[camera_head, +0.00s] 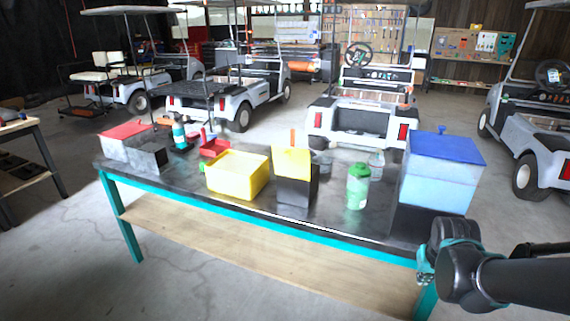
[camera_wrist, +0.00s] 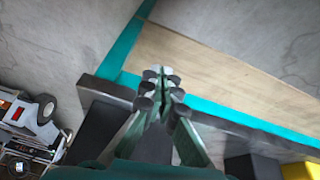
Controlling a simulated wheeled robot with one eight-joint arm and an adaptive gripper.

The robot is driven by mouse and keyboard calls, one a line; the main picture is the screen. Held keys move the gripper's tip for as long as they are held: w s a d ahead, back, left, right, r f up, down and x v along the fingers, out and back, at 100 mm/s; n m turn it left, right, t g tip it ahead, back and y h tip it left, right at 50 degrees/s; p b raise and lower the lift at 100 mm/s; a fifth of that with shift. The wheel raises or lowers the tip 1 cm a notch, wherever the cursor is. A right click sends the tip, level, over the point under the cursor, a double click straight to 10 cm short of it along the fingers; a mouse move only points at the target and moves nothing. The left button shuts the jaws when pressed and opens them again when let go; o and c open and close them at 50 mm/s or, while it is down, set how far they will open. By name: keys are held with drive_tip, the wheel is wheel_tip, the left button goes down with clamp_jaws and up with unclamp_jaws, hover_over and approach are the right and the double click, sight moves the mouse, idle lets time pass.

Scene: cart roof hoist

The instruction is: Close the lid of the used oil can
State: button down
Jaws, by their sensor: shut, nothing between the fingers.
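No can in view is clearly marked as used oil. A black square can (camera_head: 297,191) with a yellow lid (camera_head: 292,161) stands mid-table; the lid's yellow face is turned toward me and looks raised, with an orange upright piece behind it. I cannot tell for sure that this is the used oil can. My gripper (camera_head: 424,268) is at the table's front right corner, well right of the black can. In the wrist view my gripper (camera_wrist: 162,88) is shut and empty, with its fingertips over the table's edge.
The black-topped table (camera_head: 335,213) has a teal frame and a lower wooden shelf (camera_head: 220,245). A yellow bin (camera_head: 238,176), a green bottle (camera_head: 358,186), a blue-lidded box (camera_head: 440,175) and a red-lidded box (camera_head: 125,142) stand on it. Golf carts (camera_head: 362,115) are behind. The floor in front is clear.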

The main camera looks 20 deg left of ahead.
drive_tip(key=w+a+r+n+t+h, duration=0.1)
drive_tip(key=w+a+r+n+h, duration=0.15)
drive_tip(key=w, duration=0.25)
drive_tip(key=w+a+r+n+t+h, duration=0.1)
drive_tip(key=w+a+n, duration=0.2)
drive_tip(key=w, duration=0.2)
drive_tip(key=n+t+y, duration=0.3)
drive_tip(key=n+t, duration=0.8)
drive_tip(key=t, duration=0.3)
approach(286, 156)
drive_tip(key=x, duration=0.6)
drive_tip(key=shift+w+a+r, duration=0.1)
drive_tip(key=shift+w+r, duration=0.05)
drive_tip(key=shift+w, duration=0.25)
